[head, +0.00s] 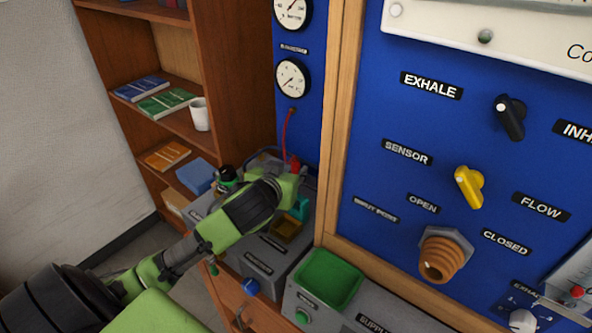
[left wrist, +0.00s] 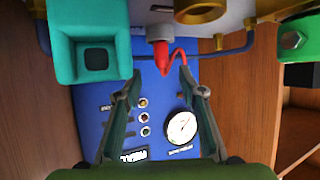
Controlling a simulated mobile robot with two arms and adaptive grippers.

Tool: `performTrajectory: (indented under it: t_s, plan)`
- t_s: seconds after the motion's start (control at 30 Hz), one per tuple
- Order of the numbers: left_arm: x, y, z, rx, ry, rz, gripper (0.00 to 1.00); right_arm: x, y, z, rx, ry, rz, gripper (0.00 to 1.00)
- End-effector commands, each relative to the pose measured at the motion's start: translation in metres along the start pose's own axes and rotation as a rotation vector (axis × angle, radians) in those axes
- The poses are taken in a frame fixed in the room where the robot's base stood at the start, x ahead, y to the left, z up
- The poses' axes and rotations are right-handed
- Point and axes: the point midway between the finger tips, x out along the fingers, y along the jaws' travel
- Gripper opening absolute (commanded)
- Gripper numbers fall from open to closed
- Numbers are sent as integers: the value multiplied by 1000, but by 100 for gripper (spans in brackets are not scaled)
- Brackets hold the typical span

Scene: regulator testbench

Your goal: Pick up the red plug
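The red plug (head: 294,163) is at the back of the grey bench unit, below the gauges, with a thin red hose rising from it in the head view. In the left wrist view the red plug (left wrist: 160,54) stands in a grey round fitting (left wrist: 160,33), its hose looping to the right. My left gripper (left wrist: 160,86) is open and empty, one finger on each side of the picture's middle, with the plug just beyond the gap between the fingertips. In the head view my left gripper (head: 291,184) partly covers the area around the plug. My right gripper is not in view.
A teal block (left wrist: 68,50) is close left of the plug, and a brass ring (left wrist: 202,12) is close right. A blue tube (left wrist: 232,49) runs behind. The blue panel (head: 360,170) with its wooden post (head: 340,130) stands right of my arm; a bookshelf (head: 235,80) stands behind.

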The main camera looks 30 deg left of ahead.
Motion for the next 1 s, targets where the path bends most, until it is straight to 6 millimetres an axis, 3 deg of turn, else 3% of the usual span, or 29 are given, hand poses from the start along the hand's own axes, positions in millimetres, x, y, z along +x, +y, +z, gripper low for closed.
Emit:
performTrajectory:
  t_s: [0.33, 0.6, 0.9, 1.0]
  plan:
    - [26, -3, -2, 2, -1, -4, 37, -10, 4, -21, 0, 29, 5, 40]
    - [57, -3, -1, 0, 0, -2, 37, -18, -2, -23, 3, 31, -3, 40]
    - [61, -2, 0, 0, 1, 0, 37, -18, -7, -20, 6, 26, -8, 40]
    - [61, -2, 0, 0, 1, 0, 14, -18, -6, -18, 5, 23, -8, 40]
